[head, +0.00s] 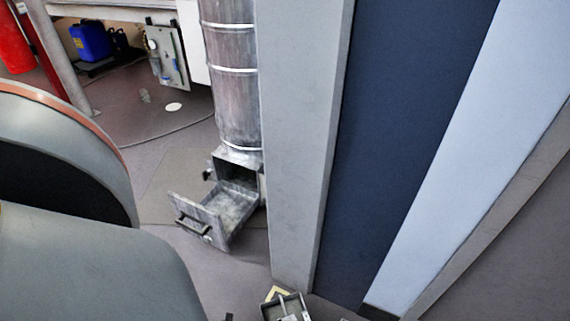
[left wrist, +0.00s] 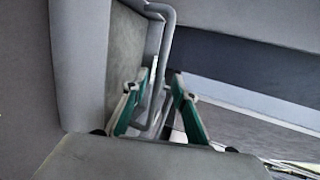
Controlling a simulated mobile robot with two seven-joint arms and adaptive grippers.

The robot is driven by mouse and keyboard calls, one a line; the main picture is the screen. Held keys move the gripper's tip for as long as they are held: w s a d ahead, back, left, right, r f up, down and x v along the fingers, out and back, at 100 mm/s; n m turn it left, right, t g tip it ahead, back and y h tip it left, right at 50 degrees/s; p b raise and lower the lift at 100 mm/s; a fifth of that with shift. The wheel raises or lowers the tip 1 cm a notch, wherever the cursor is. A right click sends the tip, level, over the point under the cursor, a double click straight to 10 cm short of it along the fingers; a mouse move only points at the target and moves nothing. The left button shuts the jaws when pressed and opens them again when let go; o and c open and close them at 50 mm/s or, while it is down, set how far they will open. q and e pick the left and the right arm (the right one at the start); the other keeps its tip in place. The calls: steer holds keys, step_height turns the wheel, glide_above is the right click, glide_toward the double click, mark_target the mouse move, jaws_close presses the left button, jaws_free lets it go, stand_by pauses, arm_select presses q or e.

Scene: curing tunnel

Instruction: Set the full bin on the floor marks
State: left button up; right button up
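A metal drawer-like bin (head: 187,210) with a dark front handle sticks out under the upright duct, pale material inside. In the left wrist view my left gripper (left wrist: 160,78) has its green-padded fingers apart, with a bent grey handle bar (left wrist: 169,45) between them. I see gaps beside the bar, so it is not clamped. My right gripper is not recognisable in view.
The round metal duct (head: 232,100) stands beside a grey post (head: 300,130) and a dark blue panel (head: 400,130). A blue canister (head: 90,40) and a red cylinder (head: 12,45) are at the far left. Open floor (head: 165,125) lies left of the duct, crossed by a thin cable.

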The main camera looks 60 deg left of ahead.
arm_select(q)
steer(key=shift+s, duration=0.2)
steer(key=shift+s, duration=0.25)
steer(key=v, duration=1.1)
steer(key=shift+r, duration=0.25)
